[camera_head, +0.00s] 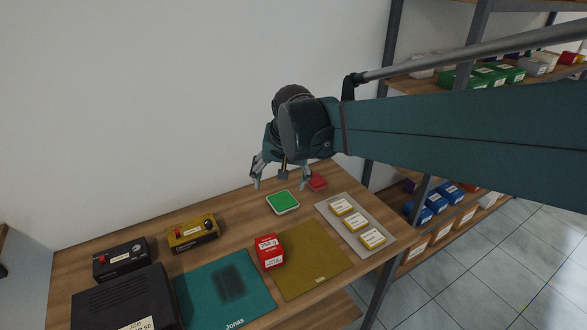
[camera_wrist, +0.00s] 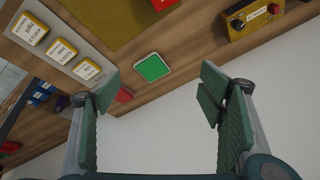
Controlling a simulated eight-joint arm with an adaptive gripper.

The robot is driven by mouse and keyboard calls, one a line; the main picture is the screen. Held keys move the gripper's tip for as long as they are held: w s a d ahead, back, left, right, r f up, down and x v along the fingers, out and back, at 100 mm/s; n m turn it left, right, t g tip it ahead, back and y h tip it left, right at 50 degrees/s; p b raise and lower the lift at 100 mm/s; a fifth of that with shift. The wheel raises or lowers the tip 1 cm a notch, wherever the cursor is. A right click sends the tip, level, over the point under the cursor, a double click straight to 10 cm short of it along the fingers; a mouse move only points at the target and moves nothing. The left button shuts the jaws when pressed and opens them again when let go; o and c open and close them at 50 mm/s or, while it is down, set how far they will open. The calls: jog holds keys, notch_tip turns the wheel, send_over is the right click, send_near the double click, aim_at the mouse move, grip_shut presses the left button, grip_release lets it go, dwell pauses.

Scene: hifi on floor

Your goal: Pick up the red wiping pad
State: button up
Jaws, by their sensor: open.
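The red wiping pad (camera_head: 317,182) lies on the wooden table near its back edge, right of the green pad. In the wrist view the red pad (camera_wrist: 124,96) is partly hidden behind the left finger. My gripper (camera_head: 281,178) is open and empty, in the air above the back of the table. Its fingers point down, and in the head view the right finger appears just left of the red pad. In the wrist view both fingers of the gripper (camera_wrist: 160,90) stand wide apart with nothing between them.
A green pad in a white frame (camera_head: 282,202) lies beside the red pad. A grey tray (camera_head: 379,257) holds several labelled boxes. A red box (camera_head: 269,250) stands by the olive mat (camera_head: 310,262) and teal mat (camera_head: 205,292). Yellow (camera_head: 193,233) and black (camera_head: 121,259) devices stand left. Shelves are at right.

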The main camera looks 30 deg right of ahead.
jog(key=w+d+f+m+g+p, duration=0.1)
jog(key=w+d+m+p, duration=0.15)
jog(key=w+d, duration=0.4)
jog(key=m+g+p, duration=0.3)
jog(key=m+p, duration=0.1)
jog(key=m, duration=0.4)
send_over(317, 179)
jog(key=shift+y, duration=0.4)
notch_tip(317, 179, down, 15)
jog(key=shift+f, duration=0.1)
jog(key=shift+d+f+m, duration=0.15)
jog(key=shift+f+m, duration=0.1)
jog(key=shift+f, duration=0.05)
jog(key=shift+f, duration=0.15)
jog(key=shift+f, duration=1.15)
